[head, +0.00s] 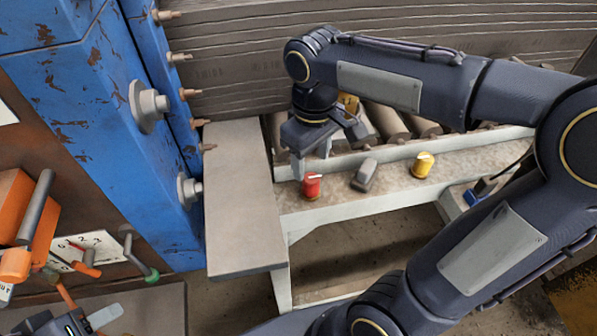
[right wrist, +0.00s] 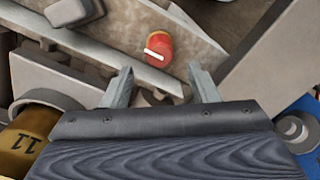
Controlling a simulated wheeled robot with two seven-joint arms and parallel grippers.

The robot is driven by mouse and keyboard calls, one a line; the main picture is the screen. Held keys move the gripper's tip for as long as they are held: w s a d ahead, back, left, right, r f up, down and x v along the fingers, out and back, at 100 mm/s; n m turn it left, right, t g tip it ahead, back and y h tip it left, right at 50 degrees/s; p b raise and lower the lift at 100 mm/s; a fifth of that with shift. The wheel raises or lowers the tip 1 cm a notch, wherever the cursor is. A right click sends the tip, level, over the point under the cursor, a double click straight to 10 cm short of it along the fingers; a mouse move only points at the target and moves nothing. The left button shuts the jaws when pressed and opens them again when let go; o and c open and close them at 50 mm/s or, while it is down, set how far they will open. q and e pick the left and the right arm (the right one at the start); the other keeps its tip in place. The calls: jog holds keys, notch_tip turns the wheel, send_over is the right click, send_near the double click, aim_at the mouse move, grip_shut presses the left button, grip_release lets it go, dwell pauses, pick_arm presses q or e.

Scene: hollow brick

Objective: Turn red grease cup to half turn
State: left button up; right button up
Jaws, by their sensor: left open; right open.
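The red grease cup (head: 312,187) stands upright on the pale bench ledge, with a white mark across its top. The cup also shows in the right wrist view (right wrist: 160,47), beyond the fingertips, its white mark lying roughly crosswise. My right gripper (head: 311,160) is open and empty, reaching in from the right just behind the cup. In the right wrist view its two fingers (right wrist: 162,84) stand apart, with the cup ahead of the gap and not between them. My left gripper (head: 92,322) is open at the bottom left, partly cut off by the frame and far from the cup.
A grey block-like piece (head: 364,174) and a yellow cup (head: 423,165) stand right of the red cup on the ledge. Rollers (head: 388,122) lie behind. A blue machine column (head: 110,120) with protruding bolts rises at left. A bare grey plate (head: 242,210) lies left of the cup.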

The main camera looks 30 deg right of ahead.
aim_at(311, 177)
notch_tip(311, 177, down, 6)
jog(key=shift+f, duration=0.1)
jog(key=shift+c, duration=0.4)
jog(key=c, duration=0.9)
